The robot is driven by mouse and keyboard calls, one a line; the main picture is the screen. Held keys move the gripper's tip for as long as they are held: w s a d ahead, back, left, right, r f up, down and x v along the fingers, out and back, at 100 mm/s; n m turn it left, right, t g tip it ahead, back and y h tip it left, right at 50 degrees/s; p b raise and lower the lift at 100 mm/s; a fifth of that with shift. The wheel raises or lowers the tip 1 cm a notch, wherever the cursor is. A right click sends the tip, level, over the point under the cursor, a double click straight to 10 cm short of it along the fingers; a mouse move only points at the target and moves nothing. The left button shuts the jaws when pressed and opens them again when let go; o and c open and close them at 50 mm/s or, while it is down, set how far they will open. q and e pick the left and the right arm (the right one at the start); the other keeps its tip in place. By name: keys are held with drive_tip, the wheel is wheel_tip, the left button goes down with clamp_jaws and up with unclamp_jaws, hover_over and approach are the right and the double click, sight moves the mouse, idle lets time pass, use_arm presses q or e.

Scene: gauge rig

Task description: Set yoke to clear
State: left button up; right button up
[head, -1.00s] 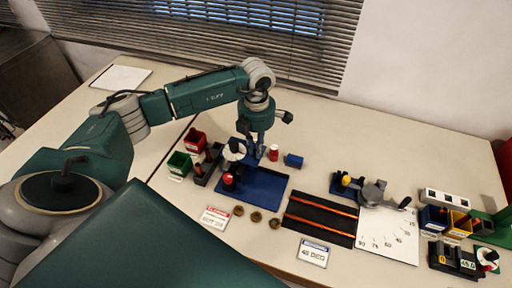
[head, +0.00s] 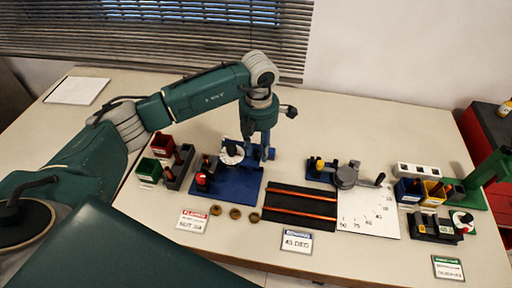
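The red-headed card (head: 192,221) lies in front of a blue base plate (head: 238,186). A red-topped dark post (head: 203,180) stands on the plate's left part, and a white round dial (head: 231,153) stands at its back. I cannot tell which part is the yoke. My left gripper (head: 258,155) points down at the back right of the plate, right of the dial. Its two fingers show a gap between them. A small blue block (head: 271,154) is partly visible beside the fingers. The small red cylinder from before is hidden by the gripper. My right gripper is out of view.
Red (head: 161,145) and green (head: 149,170) bins stand left. Several brown rings (head: 235,213) lie in front. A black mat with copper rods (head: 300,205), a grey lever bender (head: 347,174) with an angle sheet (head: 372,217), and blue and yellow bins (head: 433,191) stand right.

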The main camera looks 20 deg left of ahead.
use_arm(q)
drive_tip(key=shift+a, duration=0.1)
wheel_tip(320, 180, up, 12)
idle(0.5)
idle(0.5)
